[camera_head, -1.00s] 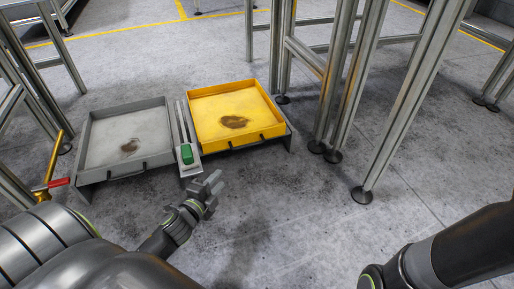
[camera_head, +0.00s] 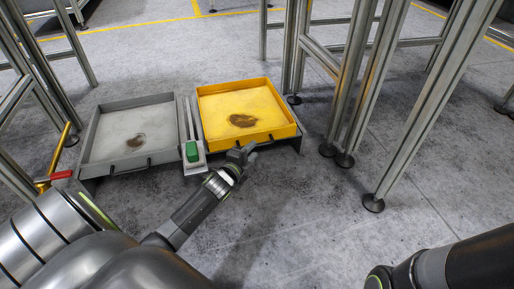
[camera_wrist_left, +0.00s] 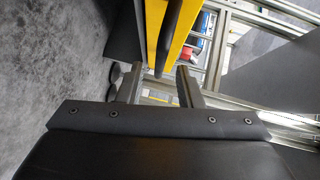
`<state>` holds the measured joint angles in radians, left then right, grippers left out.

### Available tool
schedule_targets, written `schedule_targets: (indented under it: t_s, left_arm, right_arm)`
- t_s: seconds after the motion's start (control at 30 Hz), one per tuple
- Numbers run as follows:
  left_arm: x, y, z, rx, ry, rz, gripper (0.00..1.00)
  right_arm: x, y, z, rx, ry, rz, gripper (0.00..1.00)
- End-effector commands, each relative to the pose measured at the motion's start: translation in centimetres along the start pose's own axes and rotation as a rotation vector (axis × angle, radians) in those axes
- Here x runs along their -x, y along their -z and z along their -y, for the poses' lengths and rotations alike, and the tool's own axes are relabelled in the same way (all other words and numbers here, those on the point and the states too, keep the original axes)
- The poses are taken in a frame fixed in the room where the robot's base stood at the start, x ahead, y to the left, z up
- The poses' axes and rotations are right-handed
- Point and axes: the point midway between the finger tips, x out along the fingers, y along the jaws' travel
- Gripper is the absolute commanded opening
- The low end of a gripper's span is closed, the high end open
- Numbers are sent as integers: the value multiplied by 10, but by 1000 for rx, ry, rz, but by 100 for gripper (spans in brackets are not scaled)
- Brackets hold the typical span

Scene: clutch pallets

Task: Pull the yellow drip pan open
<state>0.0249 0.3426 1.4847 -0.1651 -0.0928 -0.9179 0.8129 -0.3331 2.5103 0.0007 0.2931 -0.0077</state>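The yellow drip pan (camera_head: 222,132) sits on a low frame on the floor, with a dark stain inside and a black handle on its front wall. My left gripper (camera_head: 246,152) is at the front wall, close to that handle, which it partly hides. In the left wrist view, my left gripper's fingers (camera_wrist_left: 158,84) are apart, below the yellow pan's wall (camera_wrist_left: 177,34). A dark bar, seemingly the handle (camera_wrist_left: 168,38), runs along the yellow wall ahead of the fingers. I cannot tell whether they touch it. My right gripper is not in view.
A grey pan (camera_head: 100,157) with a stain stands to the left. Metal frame legs (camera_head: 420,115) stand to the right. The floor in front of the yellow pan is mostly clear.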

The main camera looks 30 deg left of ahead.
Motion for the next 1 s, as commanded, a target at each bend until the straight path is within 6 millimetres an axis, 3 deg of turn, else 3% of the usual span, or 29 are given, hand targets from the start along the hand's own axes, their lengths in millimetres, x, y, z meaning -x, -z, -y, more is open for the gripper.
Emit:
schedule_targets:
  t_s: [0.1, 0.23, 0.63, 0.9, 1.0]
  left_arm:
    - [-21, -1, -3, 0, 1, 0, 33]
    - [-34, -1, -2, -1, 1, 0, 33]
    - [-42, 0, 0, -1, -1, 1, 33]
    - [-41, 0, 0, -1, 0, 1, 0]
    - [-41, 0, 0, -1, 0, 1, 0]
  right_arm:
    - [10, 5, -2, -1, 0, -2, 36]
    - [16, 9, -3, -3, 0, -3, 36]
    - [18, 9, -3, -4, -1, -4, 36]
    - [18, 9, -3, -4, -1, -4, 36]
    - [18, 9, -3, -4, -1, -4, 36]
